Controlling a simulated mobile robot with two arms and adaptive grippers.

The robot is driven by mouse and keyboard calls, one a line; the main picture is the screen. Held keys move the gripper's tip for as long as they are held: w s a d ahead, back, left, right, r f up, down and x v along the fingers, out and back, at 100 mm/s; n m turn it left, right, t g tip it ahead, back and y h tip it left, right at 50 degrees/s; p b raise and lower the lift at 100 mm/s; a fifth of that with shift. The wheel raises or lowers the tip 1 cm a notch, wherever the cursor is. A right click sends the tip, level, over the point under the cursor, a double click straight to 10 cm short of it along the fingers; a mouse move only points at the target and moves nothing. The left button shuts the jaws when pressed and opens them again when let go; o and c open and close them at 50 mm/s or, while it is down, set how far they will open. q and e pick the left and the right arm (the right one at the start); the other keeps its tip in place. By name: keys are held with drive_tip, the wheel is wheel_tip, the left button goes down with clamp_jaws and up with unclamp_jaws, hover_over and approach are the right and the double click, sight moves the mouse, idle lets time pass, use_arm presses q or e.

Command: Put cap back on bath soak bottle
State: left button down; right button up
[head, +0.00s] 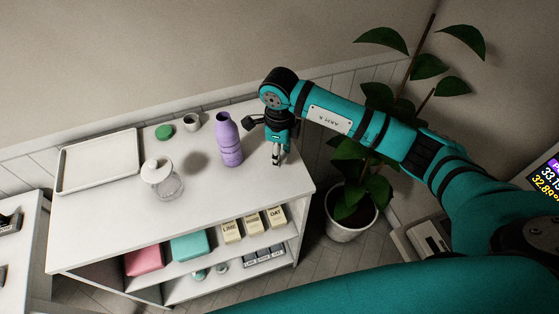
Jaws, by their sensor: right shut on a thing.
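The purple bottle (230,142) stands upright on the white table top, and a dark opening shows at its top with no cap on it. My right gripper (276,158) points down just to the right of the bottle, apart from it, near the table's right end. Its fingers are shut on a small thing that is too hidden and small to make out. I cannot tell whether this is the cap. A flat green round thing (165,131) lies near the back edge of the table. My left gripper is not in view.
A glass jar with a white lid (157,168), a small grey cup (192,121) and a pale tray (99,161) stand on the table (130,232). Boxes and towels fill the shelves below. A potted plant (350,215) stands right of the table. The table's front middle is clear.

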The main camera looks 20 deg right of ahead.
drive_tip(key=s+a+r+b, duration=0.1)
drive_tip(key=s+a+b, duration=0.3)
drive_tip(key=s, duration=1)
drive_tip(key=a, duration=0.3)
drive_tip(key=shift+a+r+b, duration=0.2)
drive_tip(key=shift+a+b, duration=0.05)
drive_tip(key=shift+b, duration=0.05)
